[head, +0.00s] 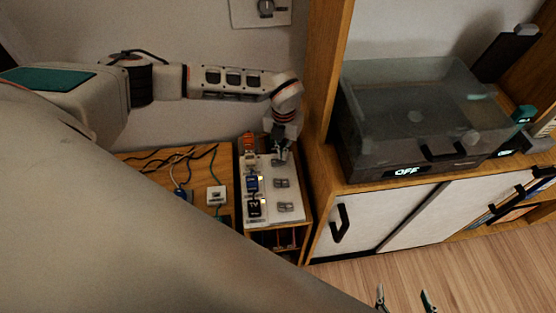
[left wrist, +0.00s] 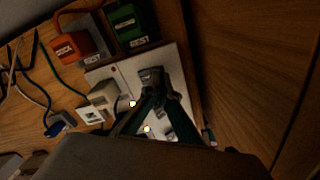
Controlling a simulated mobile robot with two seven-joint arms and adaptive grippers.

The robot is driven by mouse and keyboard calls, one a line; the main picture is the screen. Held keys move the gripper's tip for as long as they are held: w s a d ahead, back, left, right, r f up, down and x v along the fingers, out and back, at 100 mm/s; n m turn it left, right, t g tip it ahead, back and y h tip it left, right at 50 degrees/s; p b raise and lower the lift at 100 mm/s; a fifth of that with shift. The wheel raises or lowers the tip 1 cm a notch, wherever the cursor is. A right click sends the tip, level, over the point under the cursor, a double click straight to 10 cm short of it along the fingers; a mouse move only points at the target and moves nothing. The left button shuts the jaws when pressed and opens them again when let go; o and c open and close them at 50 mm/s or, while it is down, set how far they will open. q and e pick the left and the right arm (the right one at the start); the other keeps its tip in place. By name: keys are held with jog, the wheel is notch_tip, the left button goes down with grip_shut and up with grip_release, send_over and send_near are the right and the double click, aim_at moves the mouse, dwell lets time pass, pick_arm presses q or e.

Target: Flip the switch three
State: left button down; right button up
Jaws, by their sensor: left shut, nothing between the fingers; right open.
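A white switch panel (head: 268,212) stands on a wooden shelf unit, with grey switches in a column. The near switch (head: 285,207) and the middle switch (head: 281,183) are clear of my gripper. My left gripper (head: 281,158) is shut and empty, pointing down at the far switch, which it partly hides. In the left wrist view my left gripper's fingertips (left wrist: 154,92) meet at a grey switch (left wrist: 151,74); whether they touch it I cannot tell. I cannot read which switch is number three. My right gripper (head: 404,299) is open at the bottom edge, far from the panel.
Labelled plugs, one blue (head: 252,184) and one black marked TV (head: 256,208), sit left of the switches beside small lights. Loose cables (head: 180,160) lie further left. A wooden upright and cabinet with a dark clear-topped box (head: 410,110) marked OFF stand close on the right.

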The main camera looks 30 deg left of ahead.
pick_arm(q)
jog(key=shift+f, duration=0.85)
dwell(0.4)
jog(key=shift+r+p, duration=1.2)
jog(key=shift+r, duration=0.65)
jog(key=shift+r+p, duration=1.45)
jog(key=shift+r, duration=0.3)
jog(key=shift+f, duration=0.1)
